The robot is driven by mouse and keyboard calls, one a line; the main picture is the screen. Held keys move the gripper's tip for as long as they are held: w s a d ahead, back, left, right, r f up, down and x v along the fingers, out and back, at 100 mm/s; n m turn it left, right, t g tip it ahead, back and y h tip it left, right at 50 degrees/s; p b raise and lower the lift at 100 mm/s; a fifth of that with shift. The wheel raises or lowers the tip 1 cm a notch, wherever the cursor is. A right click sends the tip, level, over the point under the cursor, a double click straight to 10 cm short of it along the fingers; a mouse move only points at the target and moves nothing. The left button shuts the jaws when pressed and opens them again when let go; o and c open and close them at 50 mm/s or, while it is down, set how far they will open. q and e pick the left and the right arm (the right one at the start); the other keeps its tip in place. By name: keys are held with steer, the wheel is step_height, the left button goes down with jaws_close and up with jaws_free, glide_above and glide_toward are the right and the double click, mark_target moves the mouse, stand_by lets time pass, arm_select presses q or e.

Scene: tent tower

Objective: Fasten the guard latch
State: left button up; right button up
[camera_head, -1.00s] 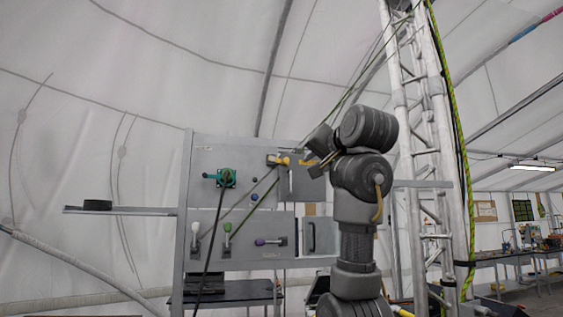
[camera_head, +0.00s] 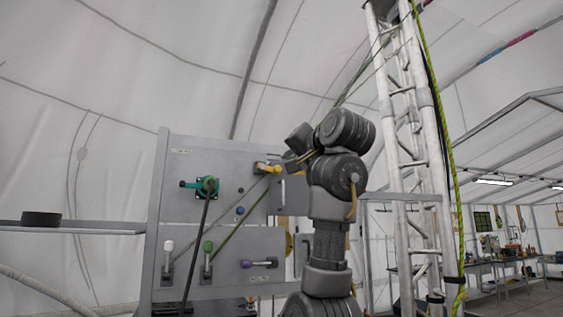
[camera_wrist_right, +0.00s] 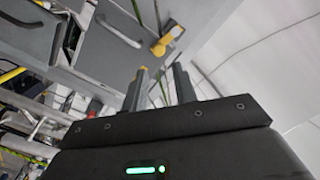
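The yellow-ended latch lever (camera_head: 268,168) is at the top right of the grey panel (camera_head: 190,225). In the right wrist view the yellow lever (camera_wrist_right: 166,40) is beyond the fingertips, beside a grey plate with a bar handle (camera_wrist_right: 120,24). My right gripper (camera_wrist_right: 160,74) has its two fingers apart, with nothing between them. In the head view it is near the right side of the lever, where my arm hides part of the panel. I cannot tell whether it touches the lever. My left gripper is out of view.
The panel also carries a green fitting (camera_head: 207,186) with a dark hose, and white (camera_head: 169,246), green (camera_head: 208,246) and purple (camera_head: 247,264) levers. A shelf (camera_head: 95,228) with a black round item (camera_head: 41,218) extends left. A truss tower (camera_head: 415,130) stands right.

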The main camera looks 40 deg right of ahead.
mark_target(279, 168)
steer(key=p+x, duration=0.3)
steer(key=x, duration=0.4)
steer(key=shift+w+d+p, duration=0.1)
steer(key=shift+w+p, duration=0.1)
steer(key=shift+p, duration=0.15)
steer(key=shift+w, duration=0.15)
steer(key=shift+w+f, duration=0.1)
steer(key=shift+w, duration=0.1)
jaws_close()
steer(key=shift+d+r+n, duration=0.1)
steer(key=shift+r+n, duration=0.15)
steer(key=shift+n, duration=0.45)
steer(key=shift+r+n, duration=0.3)
steer(key=shift+n, duration=0.4)
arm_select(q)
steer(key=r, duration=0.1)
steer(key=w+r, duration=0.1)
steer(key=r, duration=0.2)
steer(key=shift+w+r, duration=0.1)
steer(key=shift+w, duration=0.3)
